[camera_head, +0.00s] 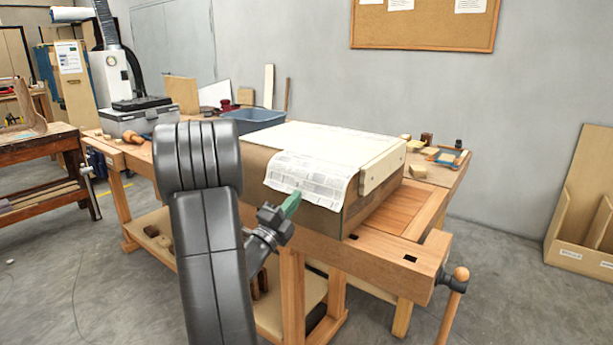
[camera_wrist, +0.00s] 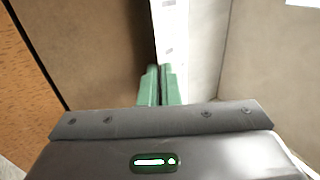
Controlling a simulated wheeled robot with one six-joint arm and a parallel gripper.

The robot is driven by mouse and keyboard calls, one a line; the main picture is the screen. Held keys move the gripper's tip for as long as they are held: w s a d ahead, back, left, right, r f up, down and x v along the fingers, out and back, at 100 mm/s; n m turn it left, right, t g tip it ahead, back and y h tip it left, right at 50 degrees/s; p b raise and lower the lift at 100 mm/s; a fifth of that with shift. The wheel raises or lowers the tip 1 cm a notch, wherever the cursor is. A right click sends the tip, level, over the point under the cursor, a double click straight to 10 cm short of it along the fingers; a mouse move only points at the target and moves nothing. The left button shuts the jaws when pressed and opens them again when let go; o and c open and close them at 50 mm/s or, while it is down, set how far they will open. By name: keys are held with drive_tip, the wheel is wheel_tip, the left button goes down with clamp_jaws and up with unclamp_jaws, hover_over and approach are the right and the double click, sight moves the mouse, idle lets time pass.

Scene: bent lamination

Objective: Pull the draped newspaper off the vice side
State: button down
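The newspaper (camera_head: 312,174), a printed white sheet, lies over the top edge of a large brown-sided block on the workbench and hangs down its near side. My gripper (camera_head: 291,204) has green fingers and reaches the hanging lower edge from the front. In the wrist view my gripper's fingers (camera_wrist: 159,85) are close together, and the newspaper (camera_wrist: 171,35) runs down to their tips. They appear shut on its edge. The exact contact is small and partly hidden. The vice (camera_head: 455,276) is at the bench's right end.
The block's brown side (camera_head: 322,219) stands close beside the fingers. A pale board (camera_head: 382,171) is at the block's right end. A blue bin (camera_head: 254,121) and a grey toolbox (camera_head: 137,120) stand behind. The workbench (camera_head: 385,250) has bare top at its front right.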

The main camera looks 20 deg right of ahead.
drive_tip(key=shift+r, duration=0.15)
wheel_tip(320, 180, up, 5)
drive_tip(key=s+a, duration=0.2)
drive_tip(key=a, duration=0.1)
drive_tip(key=shift+s, duration=0.15)
idle(0.6)
idle(0.4)
